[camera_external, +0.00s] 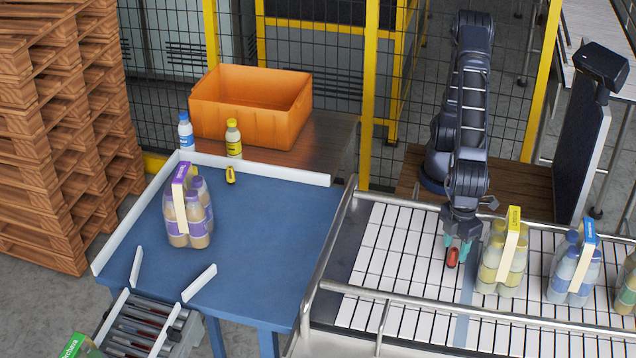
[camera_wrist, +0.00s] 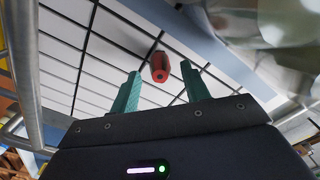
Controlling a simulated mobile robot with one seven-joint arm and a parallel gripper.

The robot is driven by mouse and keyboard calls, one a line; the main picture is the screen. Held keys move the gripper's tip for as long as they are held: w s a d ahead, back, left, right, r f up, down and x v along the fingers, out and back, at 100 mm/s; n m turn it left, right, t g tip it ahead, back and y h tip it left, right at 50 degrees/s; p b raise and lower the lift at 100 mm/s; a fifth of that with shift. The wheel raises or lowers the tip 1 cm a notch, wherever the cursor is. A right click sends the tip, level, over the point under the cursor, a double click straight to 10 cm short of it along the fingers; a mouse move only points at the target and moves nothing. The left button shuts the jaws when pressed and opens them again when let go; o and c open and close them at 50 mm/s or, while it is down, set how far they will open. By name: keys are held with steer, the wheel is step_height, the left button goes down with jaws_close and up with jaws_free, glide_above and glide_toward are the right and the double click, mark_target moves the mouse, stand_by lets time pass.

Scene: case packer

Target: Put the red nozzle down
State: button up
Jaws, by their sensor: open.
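The red nozzle (camera_external: 452,257) is small and red with a dark part, on or just above the white tiled conveyor, left of the yellow-labelled bottle pack. In the wrist view the red nozzle (camera_wrist: 160,67) shows near the ends of the two green fingers, with visible gaps between it and them. My gripper (camera_external: 456,248) points down over the conveyor around the nozzle. In the wrist view my gripper (camera_wrist: 160,80) is open and the fingers do not press on the nozzle. Whether the nozzle rests fully on the surface is hard to tell.
The conveyor (camera_external: 384,262) has metal rails (camera_external: 470,312) along its sides. A yellow-labelled bottle pack (camera_external: 503,262) stands close right of my gripper, a blue-labelled pack (camera_external: 573,268) beyond. The conveyor is clear to the left. A blue table (camera_external: 262,225) holds a purple-labelled pack (camera_external: 188,215).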

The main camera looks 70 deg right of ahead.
mark_target(452, 248)
step_height(452, 248, up, 9)
steer(key=shift+f, duration=0.15)
